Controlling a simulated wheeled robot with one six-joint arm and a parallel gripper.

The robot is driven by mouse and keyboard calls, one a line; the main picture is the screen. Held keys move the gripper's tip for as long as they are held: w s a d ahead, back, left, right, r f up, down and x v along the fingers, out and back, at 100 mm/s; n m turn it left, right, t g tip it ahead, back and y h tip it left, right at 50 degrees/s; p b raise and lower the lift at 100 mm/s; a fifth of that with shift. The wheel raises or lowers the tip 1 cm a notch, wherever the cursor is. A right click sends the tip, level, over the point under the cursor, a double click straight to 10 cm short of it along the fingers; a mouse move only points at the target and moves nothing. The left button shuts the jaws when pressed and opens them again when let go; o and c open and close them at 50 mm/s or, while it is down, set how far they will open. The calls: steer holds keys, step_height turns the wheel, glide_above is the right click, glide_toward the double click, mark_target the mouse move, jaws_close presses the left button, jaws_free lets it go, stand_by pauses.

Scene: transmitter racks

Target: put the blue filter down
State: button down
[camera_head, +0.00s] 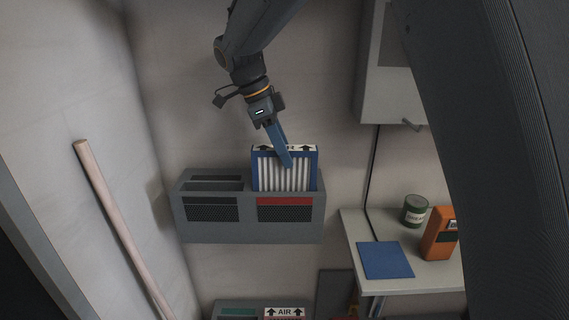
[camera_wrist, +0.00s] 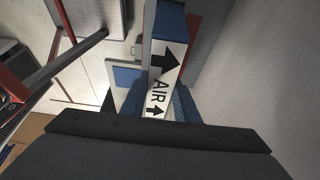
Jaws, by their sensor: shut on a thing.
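The blue filter (camera_head: 284,172) has a blue frame, white pleats and a white top strip with black arrows. In the head view it stands upright, its lower part hidden inside the right-hand opening of a grey wall box (camera_head: 223,222). My gripper (camera_head: 284,153) is shut on the filter's top edge from above. In the wrist view the filter's white strip (camera_wrist: 163,85), reading AIR with arrows, lies between my gripper's fingers (camera_wrist: 156,104). I cannot tell whether the filter rests on the bottom of the opening.
The left-hand slots of the box look empty. A shelf (camera_head: 408,279) at right holds a blue mat (camera_head: 385,260), a green can (camera_head: 414,210) and an orange device (camera_head: 439,234). A wooden pole (camera_head: 120,225) leans at left. A second unit labelled AIR (camera_head: 284,312) sits below.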

steer(key=shift+f+p, duration=0.4)
steer(key=shift+f, duration=1.55)
steer(key=c, duration=1.4)
jaws_free()
steer(key=shift+f, duration=0.1)
steer(key=b+v, duration=0.2)
steer(key=v, duration=1)
